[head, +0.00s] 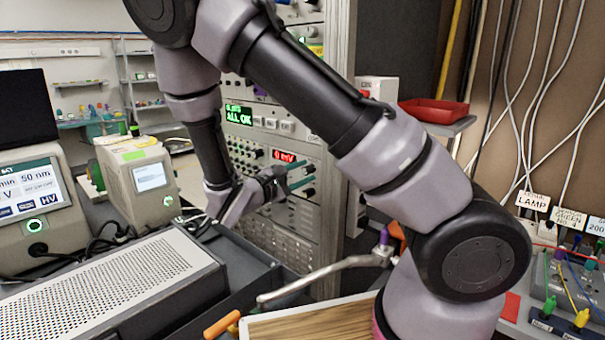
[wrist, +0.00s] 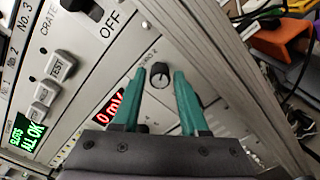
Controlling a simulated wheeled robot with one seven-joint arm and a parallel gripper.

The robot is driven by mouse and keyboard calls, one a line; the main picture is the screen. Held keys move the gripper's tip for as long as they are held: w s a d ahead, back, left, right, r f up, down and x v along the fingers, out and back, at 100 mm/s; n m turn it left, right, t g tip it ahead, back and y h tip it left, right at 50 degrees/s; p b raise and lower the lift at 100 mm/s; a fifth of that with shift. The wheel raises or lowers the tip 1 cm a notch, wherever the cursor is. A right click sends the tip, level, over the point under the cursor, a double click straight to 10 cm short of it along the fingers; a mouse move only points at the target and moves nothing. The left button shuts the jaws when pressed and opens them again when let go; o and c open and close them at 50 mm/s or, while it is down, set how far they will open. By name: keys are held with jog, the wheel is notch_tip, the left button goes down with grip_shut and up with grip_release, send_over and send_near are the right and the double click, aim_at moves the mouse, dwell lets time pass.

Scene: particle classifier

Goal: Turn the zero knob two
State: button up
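The zero knob two (wrist: 160,75) is a small dark round knob with a pale face on the grey panel, under partly legible lettering ending in "2". In the wrist view it shows between the tips of my gripper's two teal fingers (wrist: 157,74). The fingers are apart, one on each side of it. I cannot tell whether they touch it or how far they are from the panel. In the head view my gripper (head: 309,170) is at the rack's front, its fingers pointing right. A red "0 mV" display (wrist: 108,107) is left of the knob.
The rack carries a green "ALL OK" display (head: 239,115) and several buttons and knobs. A perforated metal box (head: 110,285) fills the lower left. A red tray (head: 434,110) is on a shelf behind my arm. Cables hang on the right wall.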

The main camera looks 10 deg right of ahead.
jog(key=v, duration=1)
jog(key=shift+s+a, duration=0.25)
jog(key=shift+a, duration=0.1)
jog(key=s+d+r+m+g+y, duration=0.2)
jog(key=s+d+m+g+y, duration=0.15)
jog(key=d+m+g, duration=0.2)
jog(key=s+d+r+m+g+y, duration=0.25)
jog(key=d+m+g+y, duration=0.2)
jog(key=d, duration=0.25)
jog(key=s+d+r+m+t+y, duration=0.1)
jog(key=s+r+m+t+y, duration=0.1)
jog(key=r, duration=0.6)
jog(key=s+d+r+m+t+y, duration=0.1)
jog(key=s+r+m+t+y, duration=0.2)
jog(key=r+m+t+y, duration=0.2)
notch_tip(320, 180, up, 3)
jog(key=shift+d+r+m+y, duration=0.1)
jog(key=shift+d+m+y, duration=0.1)
jog(key=shift+m+y, duration=0.75)
